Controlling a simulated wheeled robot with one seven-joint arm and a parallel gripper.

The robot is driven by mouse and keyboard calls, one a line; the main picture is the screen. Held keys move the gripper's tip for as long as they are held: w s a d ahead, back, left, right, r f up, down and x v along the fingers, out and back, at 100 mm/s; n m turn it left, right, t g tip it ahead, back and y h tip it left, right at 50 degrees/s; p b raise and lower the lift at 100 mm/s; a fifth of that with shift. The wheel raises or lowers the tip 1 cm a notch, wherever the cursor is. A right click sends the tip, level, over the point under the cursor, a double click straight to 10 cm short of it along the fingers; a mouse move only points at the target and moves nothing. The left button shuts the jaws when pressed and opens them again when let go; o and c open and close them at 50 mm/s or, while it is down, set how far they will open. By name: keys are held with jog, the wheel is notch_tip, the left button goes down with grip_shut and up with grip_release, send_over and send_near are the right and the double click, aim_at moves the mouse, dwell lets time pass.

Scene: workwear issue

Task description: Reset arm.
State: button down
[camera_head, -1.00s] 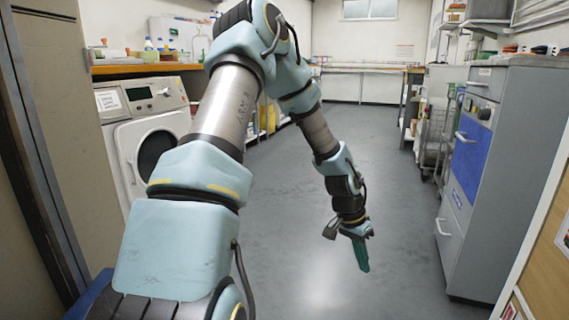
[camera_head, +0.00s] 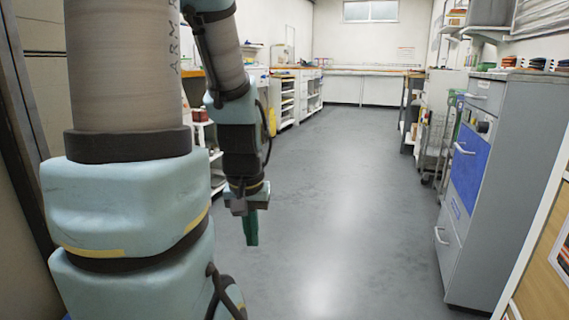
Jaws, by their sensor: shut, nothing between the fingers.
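My arm fills the left side of the head view, with its links raised and folded. My gripper (camera_head: 250,230) hangs at the end of the arm, pointing down over the grey floor. Its green fingers are together and hold nothing. It is left of the middle of the picture, clear of the furniture. The lower left of the room is hidden behind my arm.
A grey cabinet (camera_head: 522,160) with a blue panel stands at the right, with folded items on top. A wire trolley (camera_head: 434,145) stands beyond it. White shelving (camera_head: 285,97) lines the left. The floor (camera_head: 345,190) between is clear.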

notch_tip(320, 180, up, 34)
jog(key=p, duration=3.2)
jog(key=shift+p, duration=0.4)
jog(key=shift+r, duration=0.1)
